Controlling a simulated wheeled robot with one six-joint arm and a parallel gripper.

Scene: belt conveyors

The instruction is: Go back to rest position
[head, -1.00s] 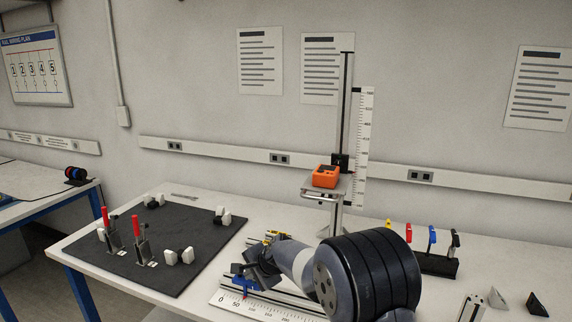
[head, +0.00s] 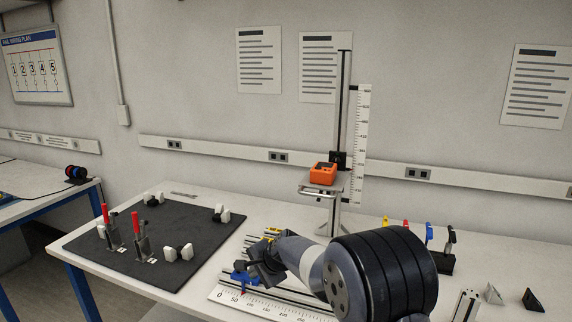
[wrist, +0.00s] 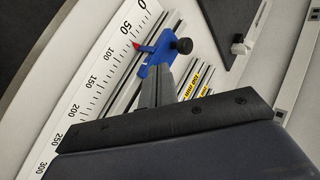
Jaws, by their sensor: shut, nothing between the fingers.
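My gripper (head: 255,269) is shut and empty. In the head view it hangs over the measuring rail at the front of the bench, close to a blue stop block (head: 244,279). In the wrist view the closed grey fingers (wrist: 160,82) point toward the blue stop block (wrist: 153,62), which has a black knob and a red pointer. The fingers overlap the block's lower end in that view, and I cannot tell whether they touch it. My arm hides part of the rail.
A white ruler (head: 240,300) runs along the rail. A dark mat (head: 150,250) with red-handled clamps lies to the left. An orange device (head: 323,174) sits on a post's small platform behind. A black rack (head: 440,262) with coloured handles stands at the right.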

